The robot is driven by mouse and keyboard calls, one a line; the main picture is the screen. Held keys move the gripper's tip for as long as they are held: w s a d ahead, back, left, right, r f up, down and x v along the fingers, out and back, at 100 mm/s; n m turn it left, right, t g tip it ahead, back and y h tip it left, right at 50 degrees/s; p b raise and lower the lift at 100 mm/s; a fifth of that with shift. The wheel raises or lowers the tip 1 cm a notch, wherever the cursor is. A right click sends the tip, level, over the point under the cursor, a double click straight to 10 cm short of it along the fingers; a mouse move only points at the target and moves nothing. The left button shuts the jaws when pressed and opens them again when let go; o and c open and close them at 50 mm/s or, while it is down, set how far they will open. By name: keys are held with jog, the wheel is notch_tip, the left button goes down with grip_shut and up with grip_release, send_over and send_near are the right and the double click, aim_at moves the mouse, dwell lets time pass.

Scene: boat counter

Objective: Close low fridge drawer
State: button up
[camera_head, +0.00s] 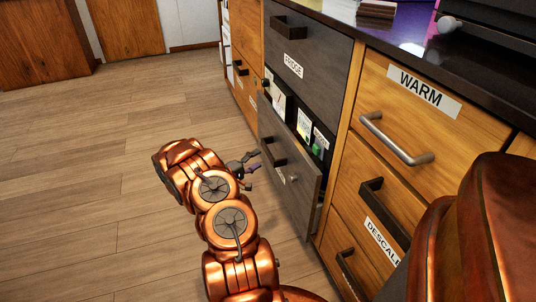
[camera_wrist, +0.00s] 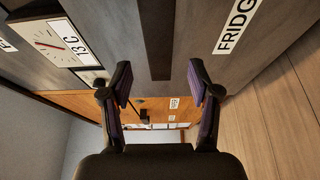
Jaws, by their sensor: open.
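The low fridge drawer (camera_head: 308,196) is dark grey and stands partly open below the upper fridge drawer (camera_head: 318,40). Its front leans out from the cabinet, with a dark handle (camera_head: 270,151) on it. Items with white labels and a green part (camera_head: 316,150) show inside over its top edge. My gripper (camera_head: 252,164) is in front of the low drawer, near its handle; I cannot tell whether it touches. In the wrist view, my gripper (camera_wrist: 160,84) is open with nothing between its fingers. Beyond it are a grey panel with a "FRIDGE" label (camera_wrist: 237,24) and a dark bar (camera_wrist: 157,38).
A wooden "WARM" drawer (camera_head: 425,125) with a metal handle is to the right, with a "DESCALE" drawer (camera_head: 365,195) below it. A dark counter (camera_head: 400,45) runs above. The wooden floor (camera_head: 90,150) to the left is clear.

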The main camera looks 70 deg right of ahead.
aim_at(267, 153)
jog(key=b+x, duration=0.1)
jog(key=x, duration=0.4)
jog(key=shift+s+d+b, duration=0.25)
jog(key=shift+d+b, duration=0.1)
jog(key=shift+b, duration=0.05)
jog(key=shift+s+d, duration=0.2)
jog(key=shift+d, duration=0.25)
grip_shut()
